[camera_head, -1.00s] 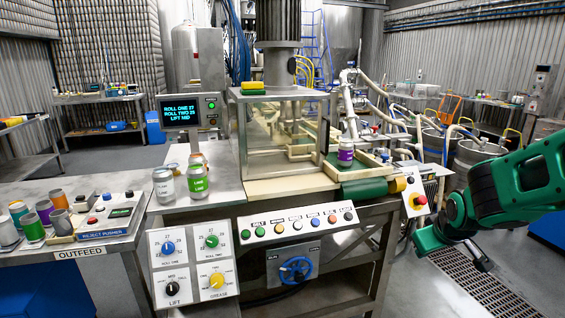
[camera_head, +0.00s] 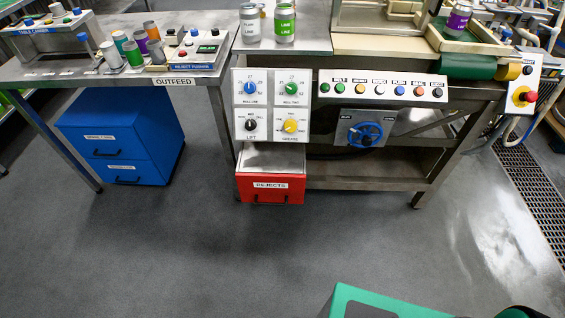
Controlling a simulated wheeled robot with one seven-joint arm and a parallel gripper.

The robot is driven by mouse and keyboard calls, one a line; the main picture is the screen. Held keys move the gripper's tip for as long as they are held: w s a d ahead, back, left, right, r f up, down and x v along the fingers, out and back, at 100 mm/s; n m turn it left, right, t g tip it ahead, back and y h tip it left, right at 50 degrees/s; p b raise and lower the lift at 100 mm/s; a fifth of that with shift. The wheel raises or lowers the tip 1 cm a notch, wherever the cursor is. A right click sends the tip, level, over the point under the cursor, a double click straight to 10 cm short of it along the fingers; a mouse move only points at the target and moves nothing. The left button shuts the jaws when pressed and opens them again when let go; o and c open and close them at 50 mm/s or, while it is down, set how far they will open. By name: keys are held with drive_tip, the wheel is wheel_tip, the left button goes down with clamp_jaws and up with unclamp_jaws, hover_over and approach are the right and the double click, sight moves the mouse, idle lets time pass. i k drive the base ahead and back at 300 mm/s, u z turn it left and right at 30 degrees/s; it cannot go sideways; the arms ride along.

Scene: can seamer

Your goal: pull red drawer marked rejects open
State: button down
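The red drawer (camera_head: 255,186) marked REJECTS is low under the left end of the machine bench, below the dial panel. Its front faces me, with a white label and a dark handle (camera_head: 270,198) near its lower edge. A grey surface shows just above the red front; I cannot tell whether it is a top or the inside. Part of my green arm shows at the bottom edge, right of centre, well apart from the drawer. My gripper itself is out of the picture.
A blue two-drawer cabinet (camera_head: 122,140) stands left under the outfeed table (camera_head: 50,70). The dial panel (camera_head: 271,105) hangs above the red drawer. A bench leg (camera_head: 436,172) stands to its right. The grey floor (camera_head: 230,255) before the drawer is clear.

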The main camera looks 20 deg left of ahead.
sight(262, 189)
drive_tip(key=u, duration=1.5)
drive_tip(key=k, duration=0.5)
drive_tip(key=u, duration=0.2)
drive_tip(key=i, duration=0.5)
drive_tip(key=z, duration=0.05)
